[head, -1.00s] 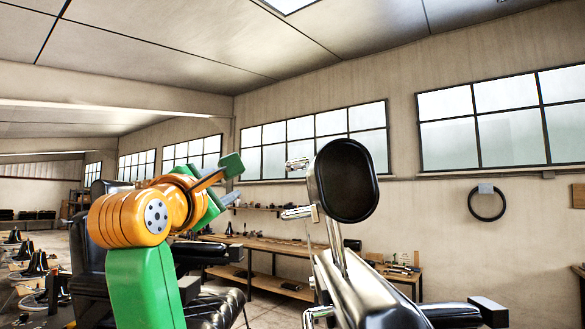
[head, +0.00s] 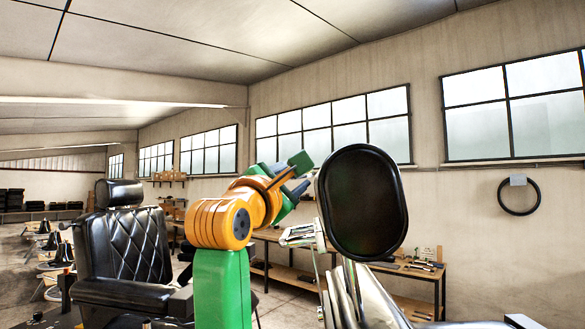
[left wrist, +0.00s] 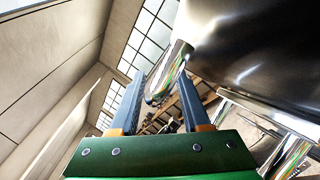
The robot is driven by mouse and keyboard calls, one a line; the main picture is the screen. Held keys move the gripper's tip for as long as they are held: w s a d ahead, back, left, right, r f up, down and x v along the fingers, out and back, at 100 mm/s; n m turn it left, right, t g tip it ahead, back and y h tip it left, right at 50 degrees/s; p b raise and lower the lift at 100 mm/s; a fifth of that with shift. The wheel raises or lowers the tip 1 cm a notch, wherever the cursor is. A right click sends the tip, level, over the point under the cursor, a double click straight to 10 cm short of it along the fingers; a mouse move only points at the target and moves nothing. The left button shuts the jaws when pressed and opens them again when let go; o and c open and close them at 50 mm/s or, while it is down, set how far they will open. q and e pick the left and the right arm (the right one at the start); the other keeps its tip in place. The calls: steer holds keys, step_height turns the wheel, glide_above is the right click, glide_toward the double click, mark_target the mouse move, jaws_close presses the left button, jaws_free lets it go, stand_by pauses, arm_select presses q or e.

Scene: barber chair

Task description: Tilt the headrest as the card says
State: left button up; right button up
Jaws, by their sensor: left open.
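The headrest (head: 362,202) is a dark oval pad with a black rim, upright above the chrome chair parts right of centre in the head view. Chrome bars (head: 302,236) stick out from its left side. My left gripper (head: 304,174) is just left of the headrest's upper edge, open and empty. In the left wrist view its two grey fingers (left wrist: 160,84) stand apart, with a chrome rod end (left wrist: 170,72) showing near the right finger. I cannot tell whether they touch. My right gripper is out of view. No card is visible.
A second black barber chair (head: 125,245) stands at the left, behind my left arm. A wooden workbench (head: 425,272) with small items runs along the back wall. A black ring (head: 519,196) hangs on the wall at right.

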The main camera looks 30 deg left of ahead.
arm_select(q)
steer(key=shift+w+f, duration=0.1)
steer(key=shift+w, duration=0.05)
steer(key=c, duration=0.7)
jaws_close()
steer(key=shift+s+r, duration=0.2)
stand_by(0.3)
